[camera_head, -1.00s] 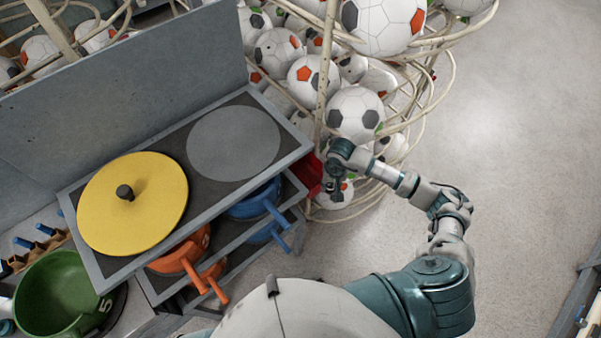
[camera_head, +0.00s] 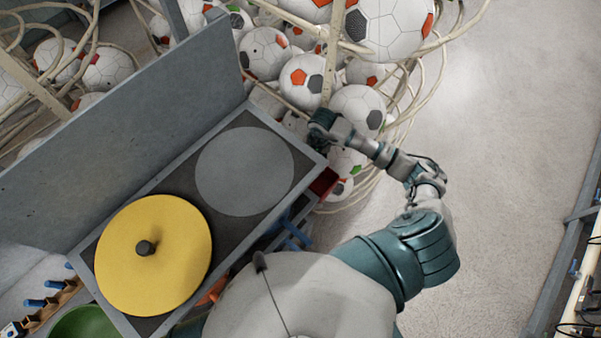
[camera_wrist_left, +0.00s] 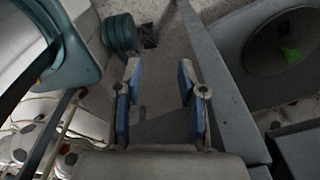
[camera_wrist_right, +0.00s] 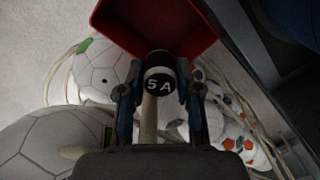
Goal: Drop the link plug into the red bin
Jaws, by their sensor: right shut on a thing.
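My right gripper (camera_wrist_right: 160,100) is shut on the link plug (camera_wrist_right: 159,84), a dark round-ended piece marked "5 A", in the right wrist view. The red bin (camera_wrist_right: 185,50) lies just beyond the plug in that view, its wall close behind it. In the head view the red bin (camera_head: 324,182) shows as a small red patch at the bench's right corner. My right gripper (camera_head: 322,124) is above and beyond it there, with the plug hidden. My left gripper (camera_wrist_left: 158,100) is open and empty in the left wrist view, over the floor beside a grey panel.
The grey bench (camera_head: 215,240) carries a yellow disc (camera_head: 153,254) with a black knob and a grey round plate (camera_head: 244,170). Soccer balls (camera_head: 302,80) in a pale tube cage crowd behind my right gripper. The floor (camera_head: 490,190) at right is clear.

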